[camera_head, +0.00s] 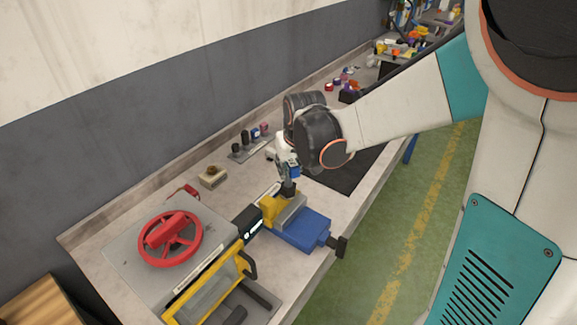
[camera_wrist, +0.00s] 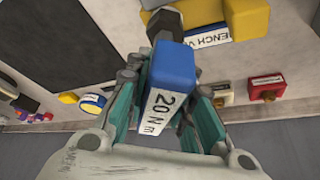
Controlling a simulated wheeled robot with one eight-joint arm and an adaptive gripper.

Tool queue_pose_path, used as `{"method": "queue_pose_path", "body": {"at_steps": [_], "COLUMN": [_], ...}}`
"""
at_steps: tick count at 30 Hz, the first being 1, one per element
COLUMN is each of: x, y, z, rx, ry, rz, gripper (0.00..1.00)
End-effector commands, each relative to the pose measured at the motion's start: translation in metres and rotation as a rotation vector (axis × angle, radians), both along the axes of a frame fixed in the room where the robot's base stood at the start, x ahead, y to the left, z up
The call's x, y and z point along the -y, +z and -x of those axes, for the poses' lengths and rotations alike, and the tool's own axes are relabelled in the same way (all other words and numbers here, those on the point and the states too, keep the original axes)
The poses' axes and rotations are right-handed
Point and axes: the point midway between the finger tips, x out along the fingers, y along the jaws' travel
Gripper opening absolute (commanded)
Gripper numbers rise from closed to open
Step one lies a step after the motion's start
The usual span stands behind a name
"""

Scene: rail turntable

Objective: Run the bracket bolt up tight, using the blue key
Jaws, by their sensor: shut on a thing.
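My gripper (camera_head: 287,162) is shut on the blue key, above the bench vise (camera_head: 305,230). In the wrist view, the blue key (camera_wrist: 173,72) has a white "20 N m" label and sits between my gripper's teal fingers (camera_wrist: 168,92). Its dark socket end (camera_wrist: 166,20) points away from the wrist; it also shows in the head view (camera_head: 288,188), pointing down at the yellow bracket (camera_head: 268,206) by the blue vise. A yellow part (camera_wrist: 250,18) is beside the socket in the wrist view. The bolt is hidden, so I cannot tell whether the socket is seated on it.
A red handwheel (camera_head: 170,238) on a grey plate and a yellow-framed tray (camera_head: 215,290) stand at the near left. A rack with black, blue and red pieces (camera_head: 250,143) and a small box with a brass knob (camera_head: 212,176) lie behind. A dark mat (camera_head: 345,172) lies to the right.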

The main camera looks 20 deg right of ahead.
Motion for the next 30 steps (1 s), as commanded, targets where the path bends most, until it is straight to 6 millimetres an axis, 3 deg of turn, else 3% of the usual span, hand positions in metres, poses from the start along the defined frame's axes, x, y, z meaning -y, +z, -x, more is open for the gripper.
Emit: {"method": "queue_pose_path", "body": {"at_steps": [15, 30], "x": [-0.0005, -0.0001], "y": [0.0000, 0.0004], "z": [0.0002, 0.0001], "rx": [-0.001, 0.000], "ry": [-0.104, -0.001], "rz": [0.000, 0.000], "gripper": [0.00, 0.00]}}
